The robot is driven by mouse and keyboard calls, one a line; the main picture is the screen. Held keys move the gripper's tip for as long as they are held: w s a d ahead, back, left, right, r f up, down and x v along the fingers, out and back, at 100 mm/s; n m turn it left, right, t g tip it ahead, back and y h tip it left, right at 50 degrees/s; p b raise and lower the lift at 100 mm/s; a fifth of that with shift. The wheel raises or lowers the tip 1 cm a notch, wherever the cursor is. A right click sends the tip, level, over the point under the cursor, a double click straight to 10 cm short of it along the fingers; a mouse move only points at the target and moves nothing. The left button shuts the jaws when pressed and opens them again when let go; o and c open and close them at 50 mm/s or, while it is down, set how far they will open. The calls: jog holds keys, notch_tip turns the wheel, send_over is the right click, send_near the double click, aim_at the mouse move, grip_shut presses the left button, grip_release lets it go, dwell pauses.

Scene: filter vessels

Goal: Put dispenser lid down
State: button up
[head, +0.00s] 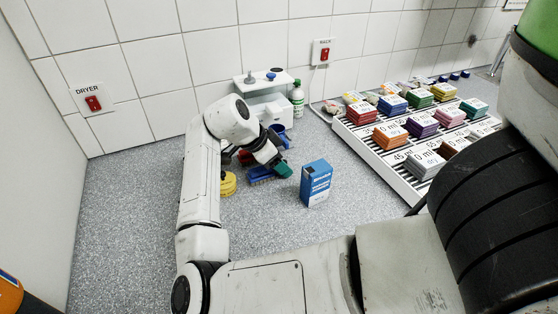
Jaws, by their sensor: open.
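My arm reaches to the back middle of the grey counter, and my gripper (277,160) is low there, pointing down and right. A small teal-green piece (284,171) shows at its tip; I cannot tell whether it is a fingertip or a separate thing. A dark blue object (261,176) lies just below and left of it, partly hidden. A white unit (266,92) with small blue and dark tops stands at the back wall behind my gripper. I cannot make out for certain which piece is the dispenser lid.
A blue box (316,183) stands right of my gripper. A yellow round container (228,184), a red object (245,157) and a blue vessel (280,131) are close around it. A white bottle (297,97) and a rack (392,172) of coloured boxes stand farther back and right. The front-left counter is clear.

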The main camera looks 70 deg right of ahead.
jog(key=v, duration=1.2)
jog(key=shift+s+r+b, duration=0.1)
jog(key=shift+r+b, duration=0.05)
jog(key=shift+b, duration=0.25)
